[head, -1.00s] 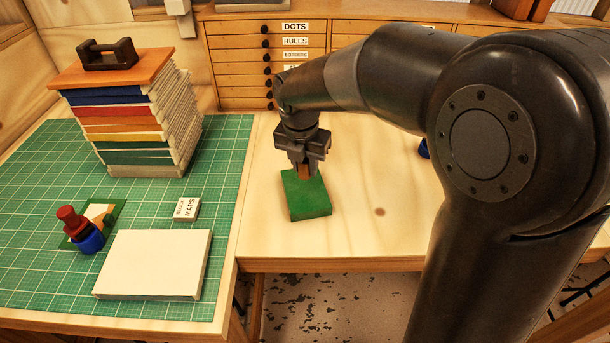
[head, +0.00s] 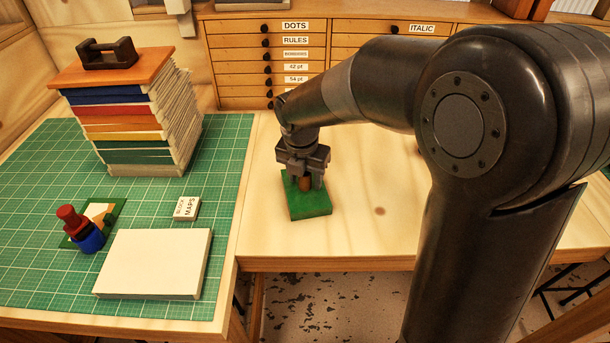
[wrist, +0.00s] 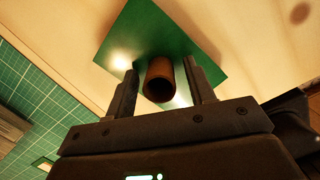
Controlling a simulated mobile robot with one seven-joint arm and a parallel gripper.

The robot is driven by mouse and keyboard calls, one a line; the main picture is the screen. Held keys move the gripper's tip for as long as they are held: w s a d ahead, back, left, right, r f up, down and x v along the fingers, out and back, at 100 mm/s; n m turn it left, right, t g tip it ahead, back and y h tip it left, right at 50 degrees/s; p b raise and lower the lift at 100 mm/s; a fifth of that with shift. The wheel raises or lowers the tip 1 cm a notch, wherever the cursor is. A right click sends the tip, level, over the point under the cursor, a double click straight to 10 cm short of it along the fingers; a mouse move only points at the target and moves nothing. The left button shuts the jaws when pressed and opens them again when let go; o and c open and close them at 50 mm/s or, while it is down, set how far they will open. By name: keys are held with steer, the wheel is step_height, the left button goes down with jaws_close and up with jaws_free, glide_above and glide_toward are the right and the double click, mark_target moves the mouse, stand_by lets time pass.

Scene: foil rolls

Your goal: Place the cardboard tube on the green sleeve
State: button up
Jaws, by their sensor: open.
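The brown cardboard tube (head: 305,184) stands on the flat green sleeve (head: 312,207), toward its far part. In the wrist view the tube (wrist: 158,82) shows its open round end to the camera, and the sleeve (wrist: 160,28) lies beneath it. My gripper (head: 304,180) points down over the sleeve with one finger on each side of the tube. In the wrist view my gripper (wrist: 160,72) is open, with a gap between the tube and the fingers. The tube's foot is partly hidden, but it appears to rest on the sleeve.
A green cutting mat (head: 50,212) at left holds a book stack (head: 130,125), a white block (head: 155,265), a small "MAPS" box (head: 187,208) and a red-and-blue item (head: 88,238). Drawers (head: 235,70) stand behind. Bare wood (head: 370,190) lies right of the sleeve.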

step_height(320, 180, up, 12)
steer(key=s, duration=0.1)
steer(key=shift+s+a+r, duration=0.15)
steer(key=shift+s+a, duration=0.15)
steer(key=shift+s, duration=0.1)
steer(key=s+d+m+t, duration=0.2)
steer(key=s+d+m, duration=0.5)
steer(key=m, duration=0.8)
steer(key=s+d+m+t, duration=0.2)
steer(key=s+d+m, duration=0.6)
steer(key=s+m, duration=0.4)
steer(key=m, duration=0.4)
steer(key=shift+d+f+m+y, duration=0.2)
steer(key=shift+d+m+y, duration=0.1)
steer(key=shift+y, duration=0.1)
